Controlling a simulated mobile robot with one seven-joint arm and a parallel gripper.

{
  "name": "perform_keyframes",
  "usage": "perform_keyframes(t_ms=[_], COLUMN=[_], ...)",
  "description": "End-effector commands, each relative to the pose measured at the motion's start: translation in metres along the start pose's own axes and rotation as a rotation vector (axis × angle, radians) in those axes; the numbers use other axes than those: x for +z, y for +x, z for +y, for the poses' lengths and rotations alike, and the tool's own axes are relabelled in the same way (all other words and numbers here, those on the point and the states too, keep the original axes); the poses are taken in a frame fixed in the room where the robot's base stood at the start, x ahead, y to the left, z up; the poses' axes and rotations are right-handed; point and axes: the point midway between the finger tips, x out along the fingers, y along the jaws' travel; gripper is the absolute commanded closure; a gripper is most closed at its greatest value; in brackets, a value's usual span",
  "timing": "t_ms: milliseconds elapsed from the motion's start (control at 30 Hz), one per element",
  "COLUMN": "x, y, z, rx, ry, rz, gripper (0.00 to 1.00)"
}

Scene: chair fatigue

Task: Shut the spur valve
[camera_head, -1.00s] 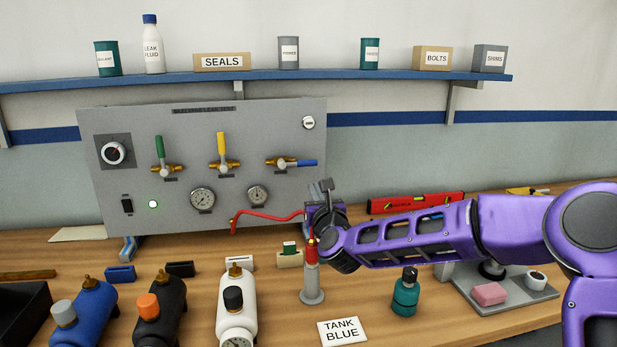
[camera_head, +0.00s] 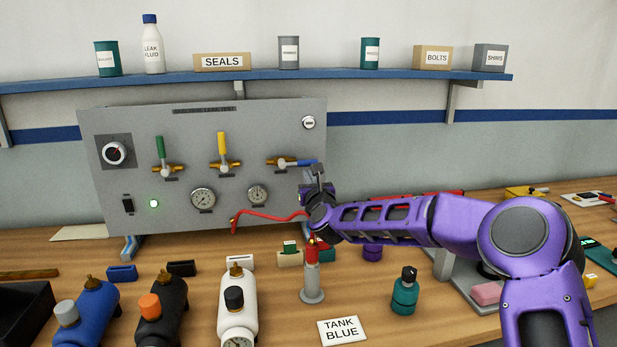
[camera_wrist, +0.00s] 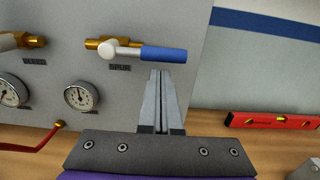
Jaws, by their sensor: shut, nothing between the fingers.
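The spur valve is the brass valve with a blue lever (camera_head: 298,162) at the right of the grey panel (camera_head: 270,130). In the wrist view its blue lever (camera_wrist: 163,54) lies horizontal, pointing right from the pivot, above the "SPUR" label (camera_wrist: 120,68). My gripper (camera_wrist: 160,75) is shut and empty, its fingertips just below the blue lever; I cannot tell whether they touch it. In the head view my gripper (camera_head: 316,170) is near the lever's right end and partly hides the panel's lower right corner.
A green-lever valve (camera_head: 161,152) and a yellow-lever valve (camera_head: 222,150), both levers upright, are to the left. A red hose (camera_head: 270,214) runs from the panel. A red level (camera_wrist: 270,120) lies right of the panel.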

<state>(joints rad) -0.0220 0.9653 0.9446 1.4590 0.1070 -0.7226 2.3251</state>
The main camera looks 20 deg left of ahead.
Motion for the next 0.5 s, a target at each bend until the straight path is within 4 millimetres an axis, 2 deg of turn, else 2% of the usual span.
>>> perform_keyframes(t_ms=[500], x=[0.0044], y=[0.0], z=[-0.0019], rx=[0.003], ry=[-0.071], rz=[-0.001], gripper=[1.0])
